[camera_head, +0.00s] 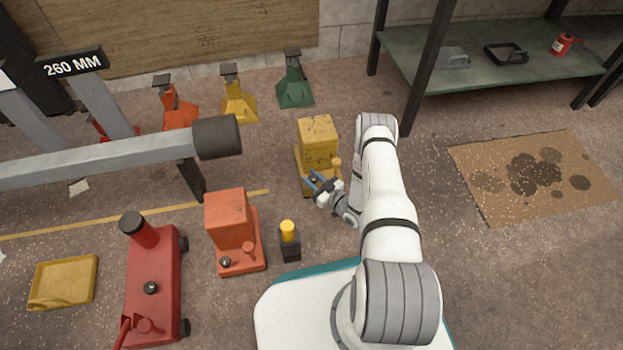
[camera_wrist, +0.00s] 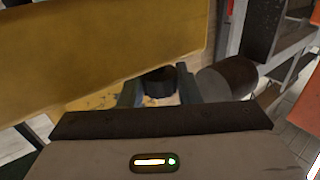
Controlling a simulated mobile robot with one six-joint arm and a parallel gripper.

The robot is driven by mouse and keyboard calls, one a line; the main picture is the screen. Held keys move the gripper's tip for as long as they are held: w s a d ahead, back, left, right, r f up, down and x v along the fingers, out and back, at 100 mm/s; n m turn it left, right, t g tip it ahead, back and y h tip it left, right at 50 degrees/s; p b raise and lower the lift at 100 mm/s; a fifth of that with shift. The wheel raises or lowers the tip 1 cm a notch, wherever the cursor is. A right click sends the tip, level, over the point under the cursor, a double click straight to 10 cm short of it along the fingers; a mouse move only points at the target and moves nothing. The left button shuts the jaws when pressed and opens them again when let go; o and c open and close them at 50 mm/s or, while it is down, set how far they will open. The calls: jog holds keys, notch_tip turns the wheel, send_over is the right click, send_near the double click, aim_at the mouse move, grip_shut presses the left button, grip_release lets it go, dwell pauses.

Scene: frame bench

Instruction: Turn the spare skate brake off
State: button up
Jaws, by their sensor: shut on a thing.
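A yellow block-shaped unit on a low base (camera_head: 318,140), which looks like a skate, stands on the floor left of my forearm. My gripper (camera_head: 318,184) is at its near side, low down. In the wrist view a dark round knob (camera_wrist: 158,80) sits between the two fingers of my gripper (camera_wrist: 159,92), which is shut on it. The yellow block (camera_wrist: 100,45) fills the upper left of that view. In the head view the gripper hides the knob. I cannot read any brake marking or tell which way the knob is set.
A similar orange unit (camera_head: 232,225) with a black knob stands to the left. A small black post with a yellow cap (camera_head: 289,240) is close by my base. A red jack (camera_head: 152,275), a grey beam (camera_head: 100,160) and a shelf (camera_head: 500,65) surround the space.

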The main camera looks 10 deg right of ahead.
jog(key=m+t+h, duration=0.1)
jog(key=m+h+p, duration=0.1)
jog(key=h, duration=0.1)
jog(key=shift+a+r+m+t, duration=0.1)
jog(key=shift+a+m+t, duration=0.05)
jog(key=shift+m+t, duration=0.2)
jog(key=shift+m+t+h+p, duration=0.4)
jog(key=shift+m+h, duration=0.25)
jog(key=shift+h, duration=0.75)
jog(key=o, duration=0.7)
jog(key=shift+s, duration=0.1)
